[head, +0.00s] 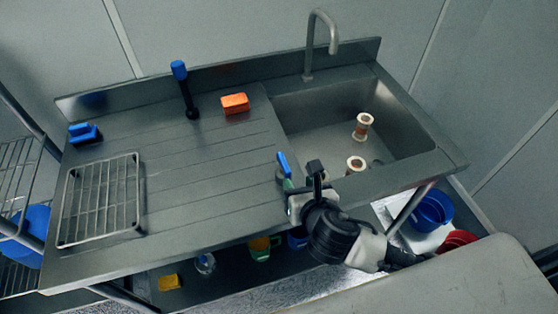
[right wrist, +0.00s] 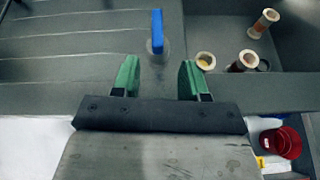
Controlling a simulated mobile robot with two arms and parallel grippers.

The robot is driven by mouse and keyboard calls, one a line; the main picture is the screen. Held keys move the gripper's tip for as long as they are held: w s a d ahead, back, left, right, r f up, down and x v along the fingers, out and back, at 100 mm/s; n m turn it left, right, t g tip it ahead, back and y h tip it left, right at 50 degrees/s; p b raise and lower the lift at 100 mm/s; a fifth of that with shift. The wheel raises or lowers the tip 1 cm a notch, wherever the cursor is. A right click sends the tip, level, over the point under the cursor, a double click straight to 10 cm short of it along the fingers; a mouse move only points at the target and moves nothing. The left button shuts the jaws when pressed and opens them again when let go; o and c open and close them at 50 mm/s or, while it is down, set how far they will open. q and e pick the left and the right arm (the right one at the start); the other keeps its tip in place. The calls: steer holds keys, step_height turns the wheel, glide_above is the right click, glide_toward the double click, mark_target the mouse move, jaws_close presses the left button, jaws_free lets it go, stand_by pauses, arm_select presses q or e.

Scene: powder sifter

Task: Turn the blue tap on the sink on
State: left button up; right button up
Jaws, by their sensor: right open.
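The blue tap (head: 283,165) stands at the front of the sink counter, just left of the basin. Its upright blue lever also shows in the right wrist view (right wrist: 157,31), on a grey round base. My right gripper (head: 289,184) is at the counter's front edge, close to the tap. In the right wrist view its green fingers (right wrist: 158,72) are apart, with the lever in line with the gap and slightly beyond the tips. Nothing is held. In the head view the gripper partly hides the tap's base. My left gripper is not in view.
The sink basin (head: 335,105) holds several beige spools (head: 363,126). A grey spout (head: 311,45) rises behind it. An orange sponge (head: 235,103), a blue-topped black upright item (head: 180,72), a blue block (head: 83,133) and a wire rack (head: 100,200) are on the counter.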

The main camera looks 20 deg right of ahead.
mark_target(284, 163)
steer(key=shift+n, duration=0.7)
steer(key=x, duration=0.7)
steer(key=p+x, duration=0.1)
steer(key=x, duration=0.2)
steer(key=shift+w+a+r, duration=0.25)
steer(key=shift+w+a, duration=0.05)
steer(key=shift+w, duration=0.15)
jaws_close()
